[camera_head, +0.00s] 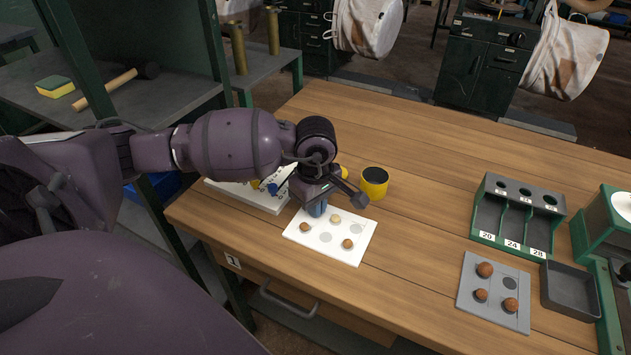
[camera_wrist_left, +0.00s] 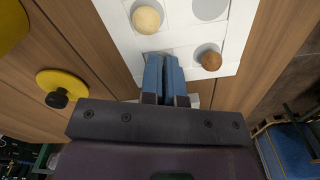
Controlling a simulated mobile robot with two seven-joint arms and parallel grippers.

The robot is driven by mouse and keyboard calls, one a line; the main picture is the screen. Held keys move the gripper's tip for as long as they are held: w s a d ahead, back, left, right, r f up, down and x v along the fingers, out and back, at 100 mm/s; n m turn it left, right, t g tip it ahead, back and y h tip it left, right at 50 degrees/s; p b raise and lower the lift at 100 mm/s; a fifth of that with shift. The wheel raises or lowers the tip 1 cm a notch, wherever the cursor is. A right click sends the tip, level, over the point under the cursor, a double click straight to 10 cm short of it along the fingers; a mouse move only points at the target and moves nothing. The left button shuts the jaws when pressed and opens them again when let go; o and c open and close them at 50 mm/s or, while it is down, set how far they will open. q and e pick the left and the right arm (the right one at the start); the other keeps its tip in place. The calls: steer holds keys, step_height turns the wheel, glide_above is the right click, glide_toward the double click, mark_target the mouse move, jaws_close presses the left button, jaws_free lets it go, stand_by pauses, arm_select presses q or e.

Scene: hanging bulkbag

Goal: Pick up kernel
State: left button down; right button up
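A white tray (camera_head: 313,248) with round recesses lies near the table's front edge. A pale kernel (camera_head: 335,219) and two brown kernels (camera_head: 304,227) (camera_head: 348,243) sit in it; other visible recesses are empty. The left wrist view shows the pale kernel (camera_wrist_left: 147,19) and one brown kernel (camera_wrist_left: 210,60). My left gripper (camera_head: 316,209) points down at the tray's far left corner, beside these kernels. Its blue fingers (camera_wrist_left: 164,62) are together with hardly a gap. No kernel shows between them; the spot under the tips is hidden. My right gripper is out of view.
A yellow cup (camera_head: 374,183) stands just behind the gripper. A white board (camera_head: 262,202) is to its left. At the right are a green numbered rack (camera_head: 485,237), a grey plate (camera_head: 492,313) with three brown balls and a dark tray (camera_head: 569,309). The middle tabletop is clear.

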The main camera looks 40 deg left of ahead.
arm_select(q)
steer(key=shift+r, duration=0.1)
stand_by(0.4)
steer(key=shift+r, duration=0.3)
step_height(320, 180, up, 19)
steer(key=p, duration=0.2)
steer(key=shift+p, duration=0.4)
steer(key=shift+r, duration=0.1)
